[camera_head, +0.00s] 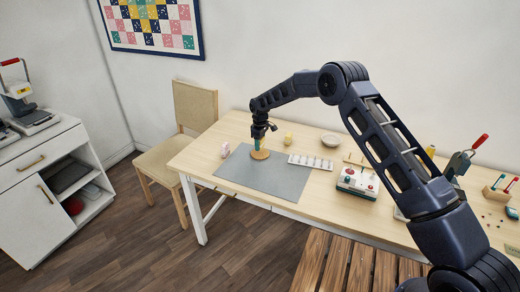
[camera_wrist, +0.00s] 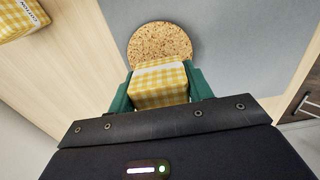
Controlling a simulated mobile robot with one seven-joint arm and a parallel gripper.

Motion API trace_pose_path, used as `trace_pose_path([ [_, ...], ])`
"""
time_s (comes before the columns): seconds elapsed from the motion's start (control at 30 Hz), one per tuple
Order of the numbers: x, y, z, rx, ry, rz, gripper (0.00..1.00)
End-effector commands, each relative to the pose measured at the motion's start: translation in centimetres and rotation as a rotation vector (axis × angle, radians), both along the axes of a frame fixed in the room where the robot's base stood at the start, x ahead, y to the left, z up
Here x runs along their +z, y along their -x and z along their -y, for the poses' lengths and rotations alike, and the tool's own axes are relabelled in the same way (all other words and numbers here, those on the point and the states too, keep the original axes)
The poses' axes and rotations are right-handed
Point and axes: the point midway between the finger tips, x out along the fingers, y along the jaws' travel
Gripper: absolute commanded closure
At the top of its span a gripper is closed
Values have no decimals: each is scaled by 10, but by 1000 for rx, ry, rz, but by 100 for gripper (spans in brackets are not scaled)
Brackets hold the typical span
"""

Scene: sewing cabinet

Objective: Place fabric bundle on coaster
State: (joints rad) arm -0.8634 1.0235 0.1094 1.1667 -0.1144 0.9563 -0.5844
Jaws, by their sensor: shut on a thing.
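My gripper (camera_head: 258,144) is shut on a yellow-and-white checked fabric bundle (camera_wrist: 160,88) with a white band. In the wrist view its green fingers (camera_wrist: 161,86) press on the bundle's left and right sides. The round cork coaster (camera_wrist: 160,42) lies just beyond the bundle, and the bundle covers its near edge. In the head view the coaster (camera_head: 260,154) lies on the grey mat directly beneath the fingers. The held bundle is hard to make out there. I cannot tell whether the bundle touches the coaster.
The grey mat (camera_head: 262,177) is otherwise bare. A pink bundle (camera_head: 224,150) stands left of the coaster and a yellow one (camera_head: 288,138) behind it.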

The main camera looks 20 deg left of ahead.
Motion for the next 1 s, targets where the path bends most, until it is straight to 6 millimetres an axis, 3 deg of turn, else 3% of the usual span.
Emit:
trace_pose_path([
  [0.23, -32, 0, 0, 0, 1, -1, 71],
  [0.63, -37, 0, 0, 0, 1, -1, 71],
  [0.67, -37, 0, 0, 0, 1, 0, 44],
  [0.73, -36, 0, 0, 0, 1, 0, 30],
  [1.0, -36, 0, 0, 0, 1, 0, 28],
])
